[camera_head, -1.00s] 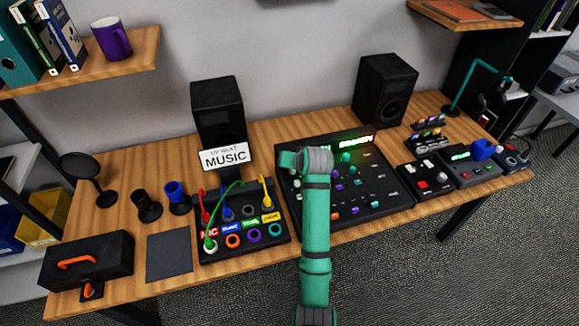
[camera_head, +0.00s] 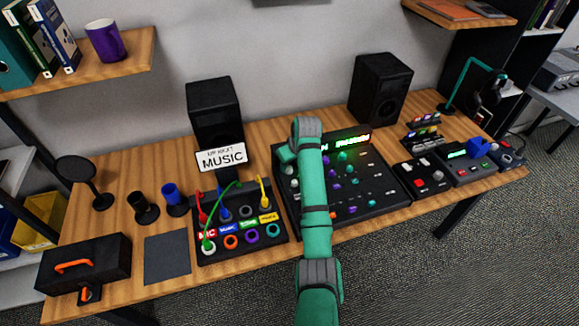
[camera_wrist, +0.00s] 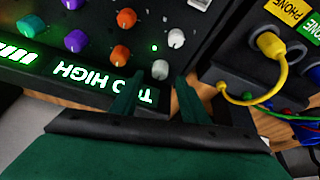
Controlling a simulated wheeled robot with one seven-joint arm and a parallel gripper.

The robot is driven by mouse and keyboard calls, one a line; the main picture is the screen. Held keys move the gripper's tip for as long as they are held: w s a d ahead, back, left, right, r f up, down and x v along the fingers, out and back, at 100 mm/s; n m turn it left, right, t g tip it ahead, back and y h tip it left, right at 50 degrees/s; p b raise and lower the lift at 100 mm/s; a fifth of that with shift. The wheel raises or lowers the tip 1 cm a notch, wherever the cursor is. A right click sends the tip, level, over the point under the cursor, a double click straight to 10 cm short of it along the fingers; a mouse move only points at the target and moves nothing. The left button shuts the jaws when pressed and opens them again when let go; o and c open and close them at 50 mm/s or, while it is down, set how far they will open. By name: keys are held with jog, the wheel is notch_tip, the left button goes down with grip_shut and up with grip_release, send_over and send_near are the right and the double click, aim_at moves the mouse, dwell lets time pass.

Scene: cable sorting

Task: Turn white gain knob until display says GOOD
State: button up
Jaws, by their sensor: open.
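The mixer (camera_head: 375,200) stands mid-table with its lit green display (camera_head: 352,140). In the wrist view the display (camera_wrist: 95,85) appears upside down and reads TOO HIGH, with a finger covering part of it. Two white knobs show there: one near the display (camera_wrist: 160,70) and one farther up (camera_wrist: 176,38). I cannot tell from any label which is gain. My gripper (camera_wrist: 158,82) is open and empty, its two fingers apart at either side below the nearer white knob. I see no clear contact. In the head view my arm hides most of the gripper.
Orange knobs (camera_wrist: 120,54) and purple knobs (camera_wrist: 75,41) sit beside the white ones. A patch box (camera_head: 243,241) with plugged cables is close to the mixer's left; its yellow plug (camera_wrist: 270,45) shows in the wrist view. A speaker (camera_head: 380,88) stands behind.

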aim_at(289, 168)
jog(key=shift+x, duration=1.6)
grip_shut()
jog(key=shift+w+d+n+g+y, duration=0.1)
jog(key=shift+n+g+y, duration=0.25)
jog(key=shift+n, duration=0.85)
jog(key=shift+d+n+g+y, duration=0.1)
jog(key=shift+n+g+y, duration=0.2)
jog(key=shift+n, duration=0.9)
grip_release()
jog(key=v, duration=1.1)
